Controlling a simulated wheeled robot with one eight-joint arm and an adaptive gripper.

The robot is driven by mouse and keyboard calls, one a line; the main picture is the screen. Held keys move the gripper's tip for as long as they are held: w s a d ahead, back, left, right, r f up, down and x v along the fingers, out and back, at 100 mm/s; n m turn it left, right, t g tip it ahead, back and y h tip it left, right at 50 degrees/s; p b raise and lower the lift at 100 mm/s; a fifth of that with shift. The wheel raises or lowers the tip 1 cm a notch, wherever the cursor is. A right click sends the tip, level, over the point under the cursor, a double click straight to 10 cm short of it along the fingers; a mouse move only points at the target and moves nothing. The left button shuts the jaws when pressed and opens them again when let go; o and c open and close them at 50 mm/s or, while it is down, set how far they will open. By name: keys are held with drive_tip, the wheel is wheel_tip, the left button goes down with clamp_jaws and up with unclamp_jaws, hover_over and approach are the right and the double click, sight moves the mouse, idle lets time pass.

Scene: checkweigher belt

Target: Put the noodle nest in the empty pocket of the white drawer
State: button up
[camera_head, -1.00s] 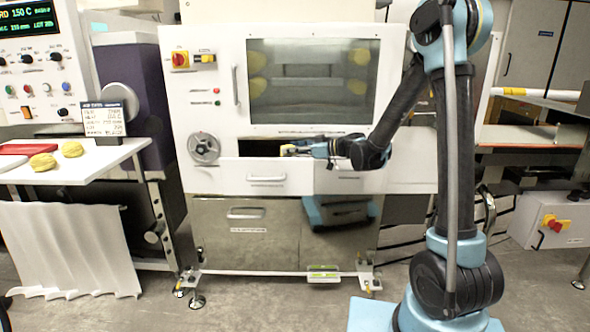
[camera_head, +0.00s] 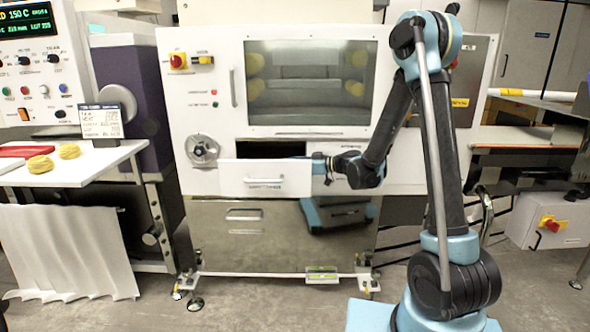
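The white drawer (camera_head: 240,174) is in the machine's front, below a dark opening. Its front panel hides its pockets. My gripper (camera_head: 316,160) is low at the right end of the drawer front, with its fingertips hidden or too small to make out. No noodle nest shows at my gripper. Two yellow noodle nests, one nearer (camera_head: 40,164) and one farther back (camera_head: 69,151), lie on the white side table at the left.
The white side table (camera_head: 85,172) also carries a red flat item (camera_head: 25,151) and stands beside a printed sign (camera_head: 101,122). The machine's window (camera_head: 310,100) is above the drawer. Open floor lies in front of the machine.

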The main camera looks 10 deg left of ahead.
drive_tip(key=o, duration=0.9)
drive_tip(key=shift+o, duration=0.2)
drive_tip(key=v, duration=1.1)
drive_tip(key=s+d+f+m+h, duration=0.2)
drive_tip(key=s+d+m+h, duration=0.3)
drive_tip(key=s+d, duration=0.5)
drive_tip(key=s+d+f+m+h, duration=0.3)
drive_tip(key=s+d+m+h, duration=0.2)
drive_tip(key=s+d, duration=0.5)
drive_tip(key=s+d+f+m+h, duration=0.3)
drive_tip(key=s+d+m+h, duration=0.2)
drive_tip(key=s+d, duration=0.5)
drive_tip(key=d+m, duration=0.1)
drive_tip(key=d, duration=0.5)
drive_tip(key=shift+h, duration=0.3)
drive_tip(key=shift+d, duration=0.1)
